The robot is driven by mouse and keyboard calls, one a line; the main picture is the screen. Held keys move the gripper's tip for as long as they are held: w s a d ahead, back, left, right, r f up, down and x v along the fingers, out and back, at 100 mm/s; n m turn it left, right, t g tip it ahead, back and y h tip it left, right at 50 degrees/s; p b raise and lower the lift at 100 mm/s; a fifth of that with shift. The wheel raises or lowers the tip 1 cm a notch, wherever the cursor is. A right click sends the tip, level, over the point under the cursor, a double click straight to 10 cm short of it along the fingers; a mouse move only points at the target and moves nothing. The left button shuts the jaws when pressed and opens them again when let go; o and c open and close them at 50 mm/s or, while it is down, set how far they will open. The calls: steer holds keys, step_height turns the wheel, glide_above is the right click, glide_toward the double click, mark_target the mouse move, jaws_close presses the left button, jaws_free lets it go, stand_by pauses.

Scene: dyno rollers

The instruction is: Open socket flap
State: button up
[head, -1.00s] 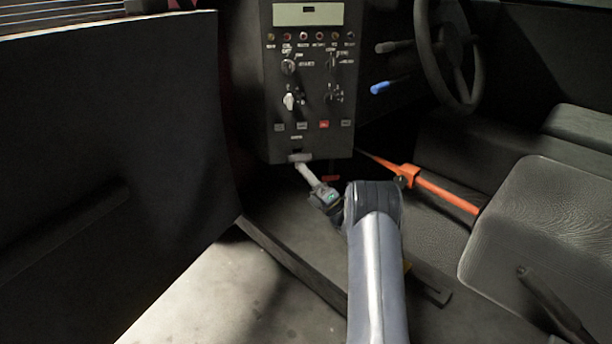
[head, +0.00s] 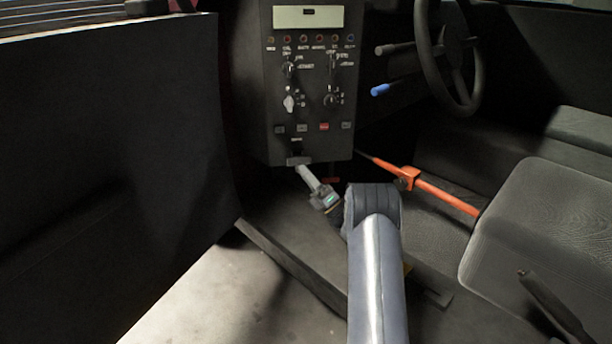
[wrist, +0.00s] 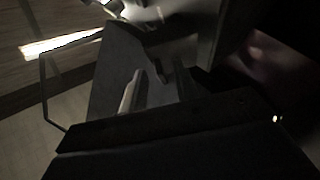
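The dark control panel (head: 308,95) hangs in the middle of the head view. A small grey flap (head: 298,160) sits at its lower edge, below a row of small buttons. My gripper (head: 302,170) points up at the flap from just below; I cannot tell whether they touch. In the wrist view my gripper (wrist: 155,88) shows two fingers standing apart, a paler one on the left and a dark one on the right. That view is very dark, and I see nothing clearly held. The socket behind the flap is hidden.
An orange bar (head: 440,192) slants toward the seat (head: 545,235) at right of my arm. A steering wheel (head: 450,55) and a blue lever (head: 380,89) are at upper right. The open door (head: 105,170) fills the left. Bare floor (head: 215,290) lies lower left.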

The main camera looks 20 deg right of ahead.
steer(key=o, duration=0.3)
step_height(320, 180, up, 9)
steer(key=p, duration=0.4)
steer(key=shift+o, duration=1.2)
steer(key=shift+w+r+p, duration=0.1)
steer(key=shift+r+p, duration=0.3)
steer(key=shift+r, duration=0.3)
step_height(320, 180, down, 4)
steer(key=shift+a+r+m+h, duration=0.1)
steer(key=shift+r+m+h, duration=0.1)
steer(key=shift+m+h, duration=0.5)
steer(key=shift+c, duration=0.6)
steer(key=shift+o, duration=1.4)
steer(key=shift+s+d, duration=0.2)
steer(key=shift+s, duration=0.35)
steer(key=shift+s+d, duration=0.2)
steer(key=shift+s, duration=0.3)
steer(key=shift+s+d, duration=0.15)
steer(key=shift+s, duration=0.1)
steer(key=shift+c, duration=0.5)
steer(key=shift+s+d+r+p, duration=0.1)
steer(key=shift+s+d+p, duration=0.1)
steer(key=shift+s+p, duration=0.2)
steer(key=c, duration=0.6)
steer(key=s+d+p, duration=0.1)
steer(key=s+d, duration=0.2)
steer(key=s, duration=0.5)
steer(key=shift+s+d+f+p, duration=0.15)
steer(key=shift+s+f+p, duration=0.05)
steer(key=shift+s+p, duration=0.2)
